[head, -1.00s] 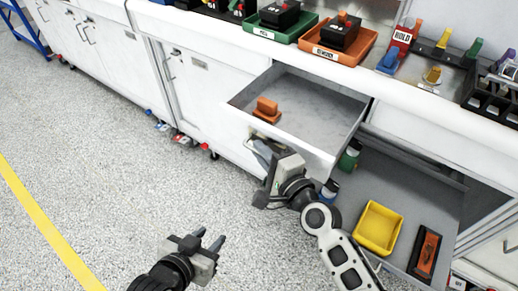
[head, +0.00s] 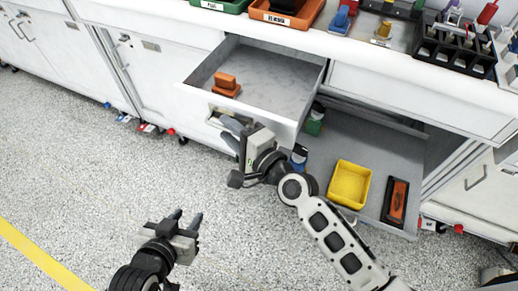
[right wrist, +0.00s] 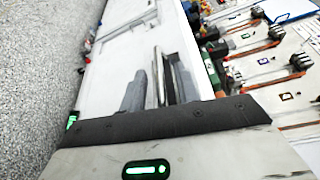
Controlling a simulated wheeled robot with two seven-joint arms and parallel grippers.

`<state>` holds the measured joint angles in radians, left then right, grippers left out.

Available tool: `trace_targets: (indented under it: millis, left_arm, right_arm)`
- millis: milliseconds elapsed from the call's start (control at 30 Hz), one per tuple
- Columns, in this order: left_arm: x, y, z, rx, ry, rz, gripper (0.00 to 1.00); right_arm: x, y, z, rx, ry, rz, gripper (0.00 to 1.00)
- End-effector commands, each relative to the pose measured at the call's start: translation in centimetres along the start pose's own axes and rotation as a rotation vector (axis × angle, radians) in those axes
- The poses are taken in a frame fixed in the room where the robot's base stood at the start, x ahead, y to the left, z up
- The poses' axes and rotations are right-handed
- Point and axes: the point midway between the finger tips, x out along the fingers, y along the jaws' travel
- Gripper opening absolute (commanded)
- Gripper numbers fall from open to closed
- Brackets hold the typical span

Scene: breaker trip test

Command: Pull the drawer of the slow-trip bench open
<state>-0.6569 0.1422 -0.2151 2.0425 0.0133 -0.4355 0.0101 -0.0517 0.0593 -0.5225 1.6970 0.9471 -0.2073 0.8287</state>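The white drawer (head: 268,78) of the bench is pulled out, and its grey inside shows in the head view. A small orange block-shaped item (head: 227,82) sits inside near its front left. My right gripper (head: 230,122) is at the drawer's front, at the handle. In the right wrist view its two fingers (right wrist: 160,88) lie close on either side of the handle bar, and it appears shut on it. My left gripper (head: 187,219) is over the floor, away from the bench, with its fingers apart and nothing between them.
Right of the drawer, a low open shelf (head: 350,143) holds a yellow bin (head: 350,184) and an orange-and-black item (head: 396,201). Trays and a black rack (head: 455,47) stand on the counter. The speckled floor (head: 70,150) in front is clear.

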Motion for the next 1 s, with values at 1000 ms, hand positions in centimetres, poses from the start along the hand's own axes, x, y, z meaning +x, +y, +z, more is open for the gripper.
trace_targets:
  millis: [1000]
  left_arm:
    - [0.3,0.2,0.8,0.001,0.004,0.011,0.36]
  right_arm:
    - [-14.4,0.0,0.0,0.000,0.001,0.001,0.32]
